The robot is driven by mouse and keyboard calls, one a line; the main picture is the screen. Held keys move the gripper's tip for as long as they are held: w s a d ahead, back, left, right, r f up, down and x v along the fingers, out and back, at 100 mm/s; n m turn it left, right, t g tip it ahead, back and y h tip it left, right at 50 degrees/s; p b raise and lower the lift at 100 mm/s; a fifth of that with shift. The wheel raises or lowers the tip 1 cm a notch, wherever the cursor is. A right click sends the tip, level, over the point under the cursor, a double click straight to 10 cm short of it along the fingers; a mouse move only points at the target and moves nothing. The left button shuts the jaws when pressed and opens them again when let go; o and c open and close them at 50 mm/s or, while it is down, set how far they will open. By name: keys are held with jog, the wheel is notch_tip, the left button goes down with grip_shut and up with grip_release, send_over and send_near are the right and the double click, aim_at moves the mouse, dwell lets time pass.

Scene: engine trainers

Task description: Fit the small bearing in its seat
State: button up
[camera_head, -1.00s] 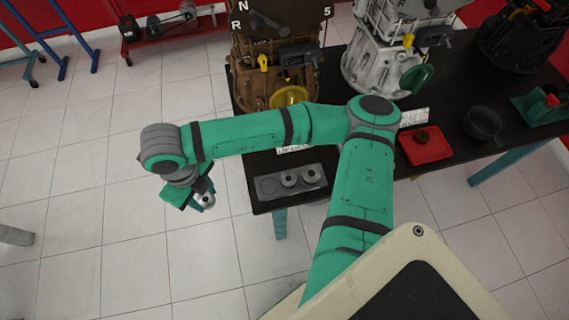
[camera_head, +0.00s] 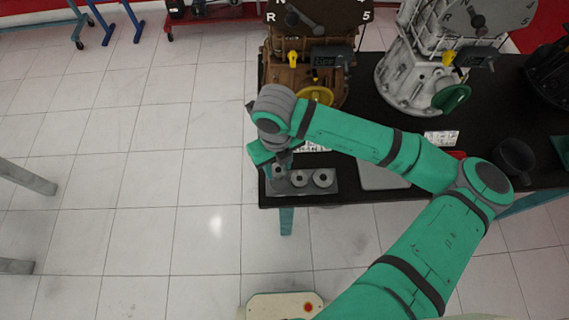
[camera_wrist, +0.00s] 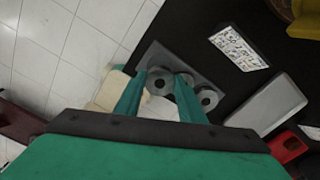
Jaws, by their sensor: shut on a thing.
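My gripper (camera_head: 279,160) is shut on a small grey ring-shaped bearing (camera_head: 279,171) with a dark centre hole. In the wrist view the bearing (camera_wrist: 160,84) shows between the two green fingers of my gripper (camera_wrist: 160,76). It is over the left end of a flat grey tray (camera_head: 330,189) at the table's front left corner. Two more round bearings stand on the tray, a middle one (camera_head: 299,179) and a right one (camera_head: 323,178). In the wrist view my right finger partly covers the middle one. I cannot tell whether the held bearing touches the tray, nor identify its seat.
A brown gearbox (camera_head: 300,55) with a yellow flange (camera_head: 316,96) and a pale gearbox (camera_head: 410,75) stand behind on the black table. A grey panel (camera_head: 382,178), a white label card (camera_head: 441,138) and a dark bowl (camera_head: 514,158) lie right.

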send_over(279, 182)
jog(key=shift+f, duration=2.65)
jog(key=shift+f, duration=0.9)
dwell(0.9)
jog(key=o, duration=1.2)
notch_tip(279, 182, up, 11)
jog(key=shift+a+f, duration=0.1)
